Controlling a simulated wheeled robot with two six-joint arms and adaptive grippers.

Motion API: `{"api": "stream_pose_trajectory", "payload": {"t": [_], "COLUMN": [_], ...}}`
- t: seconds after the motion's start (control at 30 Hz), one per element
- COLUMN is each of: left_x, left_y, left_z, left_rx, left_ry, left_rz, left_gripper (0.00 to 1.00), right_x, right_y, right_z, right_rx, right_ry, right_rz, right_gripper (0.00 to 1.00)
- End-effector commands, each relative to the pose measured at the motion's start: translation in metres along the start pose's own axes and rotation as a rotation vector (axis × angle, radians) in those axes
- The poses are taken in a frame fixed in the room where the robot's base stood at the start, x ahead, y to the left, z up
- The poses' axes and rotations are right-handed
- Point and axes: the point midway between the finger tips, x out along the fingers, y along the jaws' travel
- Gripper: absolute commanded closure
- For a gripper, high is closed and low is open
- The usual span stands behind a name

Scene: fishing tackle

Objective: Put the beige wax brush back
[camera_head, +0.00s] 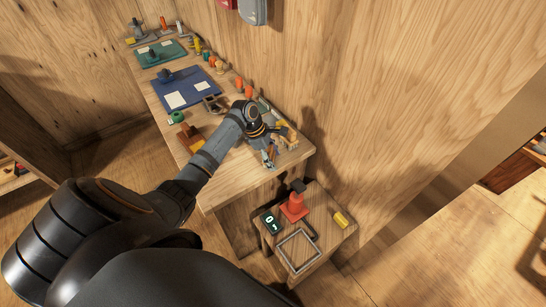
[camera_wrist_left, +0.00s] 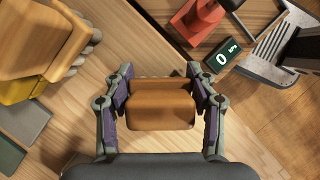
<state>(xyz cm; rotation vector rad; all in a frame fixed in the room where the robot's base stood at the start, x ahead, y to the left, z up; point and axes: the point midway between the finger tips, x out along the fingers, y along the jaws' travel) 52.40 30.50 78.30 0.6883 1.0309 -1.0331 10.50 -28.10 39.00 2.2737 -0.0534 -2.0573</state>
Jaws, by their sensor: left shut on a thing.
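My left gripper (camera_head: 269,157) is over the near end of the long bench (camera_head: 225,190). In the left wrist view the left gripper (camera_wrist_left: 162,100) is shut on a brown wooden block (camera_wrist_left: 160,108), which looks like the back of the wax brush. Its bristles are hidden beneath it, so their colour cannot be told. A second wooden-topped piece with pale beige tufts (camera_wrist_left: 45,38) stands at the upper left of the wrist view, apart from the held block. In the head view, pale and yellow pieces (camera_head: 290,138) stand close beside the gripper. My right gripper is not in view.
A low side table (camera_head: 337,237) holds a red stand (camera_head: 296,204), a digital display (camera_head: 270,222), a metal frame (camera_head: 298,251) and a yellow piece (camera_head: 342,218). Blue (camera_head: 187,90) and green (camera_head: 160,53) mats lie farther along the bench. The wall borders its right side.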

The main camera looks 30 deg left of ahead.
Motion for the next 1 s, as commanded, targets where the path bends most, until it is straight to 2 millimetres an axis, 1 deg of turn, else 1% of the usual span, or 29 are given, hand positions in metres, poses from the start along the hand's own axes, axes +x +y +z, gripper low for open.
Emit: {"api": "stream_pose_trajectory", "payload": {"t": [0.03,0.07,0.2,0.47,0.57,0.67,0.9,1.0], "left_x": [0.001,0.001,0.001,0.001,-0.001,-0.018,-0.077,-0.098], "left_y": [0.0,0.0,0.0,0.0,0.0,0.001,0.001,0.001], "left_z": [0.0,0.0,-0.001,0.0,0.0,0.0,0.0,0.0], "left_rx": [-0.001,-0.001,0.0,0.0,0.001,0.002,0.001,0.001], "left_ry": [0.0,0.0,0.0,0.0,0.0,0.002,0.004,0.003], "left_rz": [-0.002,-0.001,-0.001,0.0,0.002,0.003,0.003,0.003], "left_gripper": [0.77,0.39,0.2,0.2,0.2,0.2,0.2,0.2], "right_x": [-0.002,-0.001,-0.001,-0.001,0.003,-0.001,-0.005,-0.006], "right_y": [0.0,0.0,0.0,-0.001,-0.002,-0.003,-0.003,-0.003], "right_z": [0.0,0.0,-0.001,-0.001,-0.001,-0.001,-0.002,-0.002], "right_rx": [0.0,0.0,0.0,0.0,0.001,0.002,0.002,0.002], "right_ry": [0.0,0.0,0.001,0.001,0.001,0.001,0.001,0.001], "right_rz": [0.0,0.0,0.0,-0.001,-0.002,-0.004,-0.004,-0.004], "right_gripper": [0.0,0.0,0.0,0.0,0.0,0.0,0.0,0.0]}}
